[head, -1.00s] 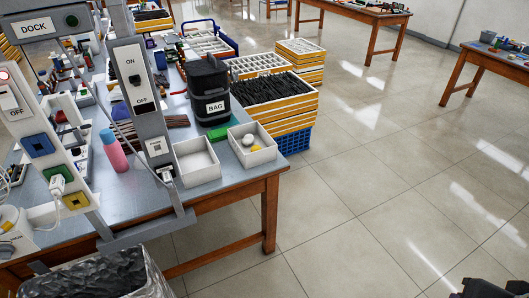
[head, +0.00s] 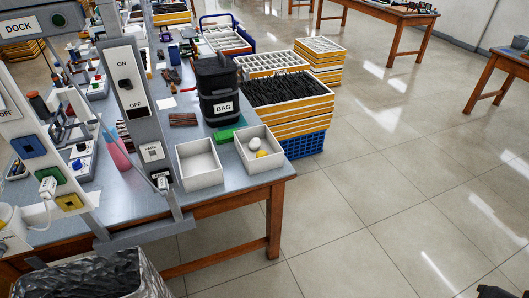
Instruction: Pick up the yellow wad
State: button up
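The yellow wad (head: 261,154) is a small yellow lump in the right-hand white open box (head: 272,160) near the front right corner of the bench. A white round wad (head: 255,143) lies just behind it in the same box. Only dark parts, apparently of my gripper (head: 492,291), show at the bottom right edge, cut off by the frame. They are far from the box, over the floor side. Whether the fingers are open or shut does not show.
A black container labelled BAG (head: 218,97) and a green block (head: 228,132) stand behind. Grey posts with switches (head: 135,100) rise at left. Stacked trays (head: 300,118) stand beyond the bench. The floor (head: 400,190) at right is clear.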

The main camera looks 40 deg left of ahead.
aim_at(262, 153)
jog(key=i, duration=1.1)
jog(key=u, duration=3.15)
jog(key=i, duration=0.7)
jog(key=z, duration=0.2)
